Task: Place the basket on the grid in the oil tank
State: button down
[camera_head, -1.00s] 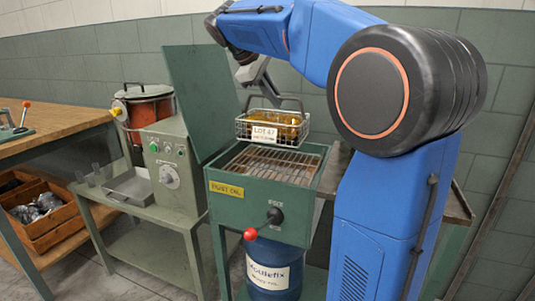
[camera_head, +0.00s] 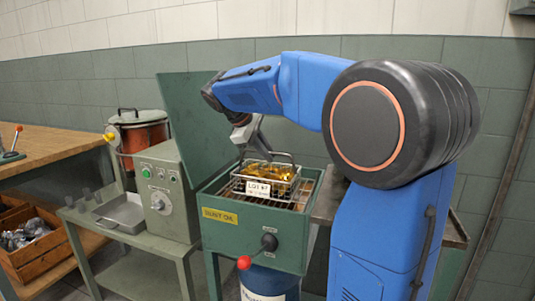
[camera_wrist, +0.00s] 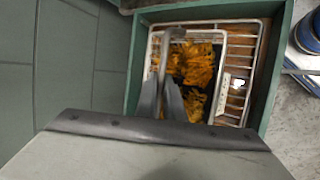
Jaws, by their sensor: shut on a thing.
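The wire basket (camera_head: 266,181) holds golden springs and carries a white "LOT" label. It appears low inside the oil tank (camera_head: 295,258), at or just above the grid (camera_head: 303,195); I cannot tell whether it touches. In the wrist view the basket (camera_wrist: 222,95) lies within the green tank walls, towards the left, with grid bars (camera_wrist: 245,72) showing at its right. My gripper (camera_wrist: 165,85) is shut on the basket's handle. In the head view my gripper (camera_head: 247,137) is above the basket's left side, its fingertips partly hidden.
The tank's green lid (camera_head: 200,115) stands open at the back left. A lever with a red knob (camera_head: 244,262) sticks out in front. A grey control box (camera_head: 160,190) and a red pot (camera_head: 140,132) stand to the left. A blue drum (camera_head: 265,284) is below.

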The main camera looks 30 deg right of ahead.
jog(key=c, duration=1.9)
grip_release()
jog(key=shift+f, duration=0.1)
jog(key=shift+o, duration=0.2)
jog(key=v, duration=1.2)
jog(key=s+a+f+m+t+y, duration=0.2)
jog(key=s+a+f+m+y, duration=0.1)
jog(key=s+f, duration=1.1)
jog(key=s+a+f+m+t+y, duration=0.2)
jog(key=s+a+f+m+y, duration=0.1)
jog(key=s+f, duration=1.2)
jog(key=a+y, duration=0.1)
jog(key=a, duration=0.1)
jog(key=shift+s+a, duration=0.3)
jog(key=shift+f, duration=0.1)
